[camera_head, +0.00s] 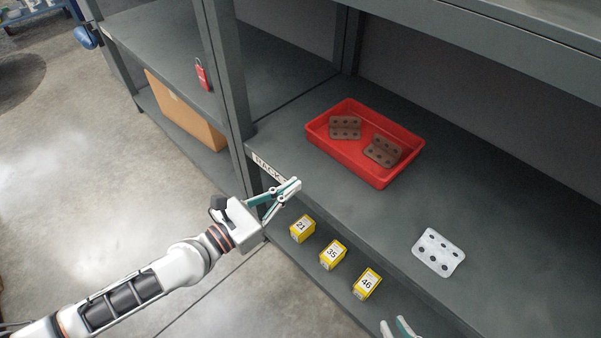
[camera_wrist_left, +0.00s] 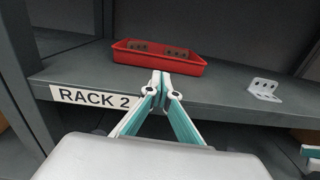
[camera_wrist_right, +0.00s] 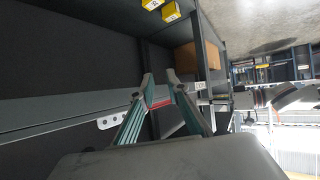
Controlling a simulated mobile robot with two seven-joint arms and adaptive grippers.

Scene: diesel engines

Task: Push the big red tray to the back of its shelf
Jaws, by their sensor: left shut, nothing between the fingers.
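The big red tray (camera_head: 346,160) sits on the grey shelf (camera_head: 330,200), toward its left end, with bare shelf in front of it. Two brown hinge-like plates (camera_head: 383,151) lie inside it. It also shows in the left wrist view (camera_wrist_left: 155,57), beyond the fingertips. My left gripper (camera_head: 296,184) is shut and empty at the shelf's front edge, in front of the tray and apart from it. Its fingertips (camera_wrist_left: 159,88) meet in the left wrist view. My right gripper (camera_wrist_right: 160,78) is open and empty; only its fingertips (camera_head: 397,328) show at the bottom of the head view.
A white plate with holes (camera_head: 438,252) lies on the shelf right of the tray. Yellow numbered boxes (camera_head: 333,254) stand on the level below. A grey upright post (camera_head: 228,75) stands to the left. The shelf behind the tray is partly clear up to the back panel.

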